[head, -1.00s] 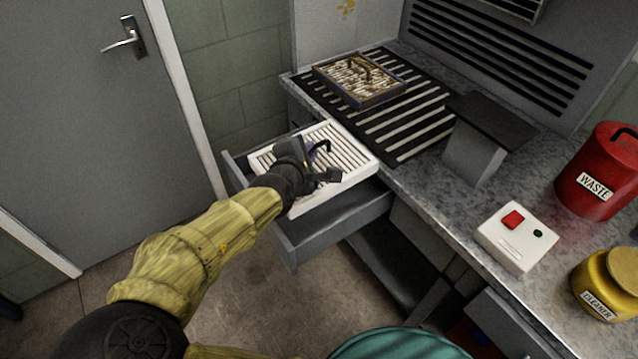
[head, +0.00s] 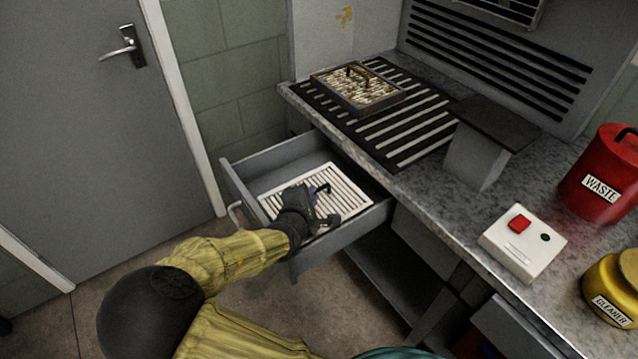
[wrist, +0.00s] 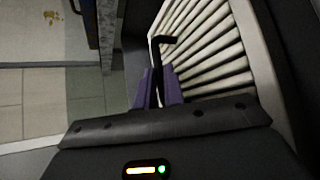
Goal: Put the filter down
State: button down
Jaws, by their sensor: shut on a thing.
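A white slatted filter (head: 341,190) with a dark handle is inside the open drawer (head: 271,160) below the bench. Whether it rests on the drawer floor I cannot tell. My gripper (head: 322,192) is shut on the filter's handle. In the wrist view the purple fingertips (wrist: 158,86) close around the dark handle, with the white slats (wrist: 210,45) beside them. My gripper hides the filter's near left part. A second, dirty brown filter (head: 358,87) with a dark handle lies on the bench's striped grille.
The bench carries a dark-topped stand (head: 480,145), a white box with a red button (head: 522,240), a red WASTE can (head: 603,180) and a yellow CLEANER jar (head: 612,285). The front of the striped grille (head: 405,135) is clear. A grey door (head: 75,120) stands at left.

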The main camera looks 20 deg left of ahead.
aim_at(320, 180)
jog(key=w, duration=0.3)
jog(key=shift+d, duration=0.1)
jog(key=shift+w, duration=0.1)
jog(key=shift+w+d+r, duration=0.1)
jog(key=shift+w, duration=0.15)
jog(key=x, duration=0.3)
jog(key=shift+w+r+b, duration=0.15)
jog(key=shift+r+b, duration=0.1)
jog(key=shift+b, duration=0.05)
jog(key=shift+f, duration=0.3)
jog(key=c, duration=1.5)
grip_release()
jog(key=shift+f, duration=0.1)
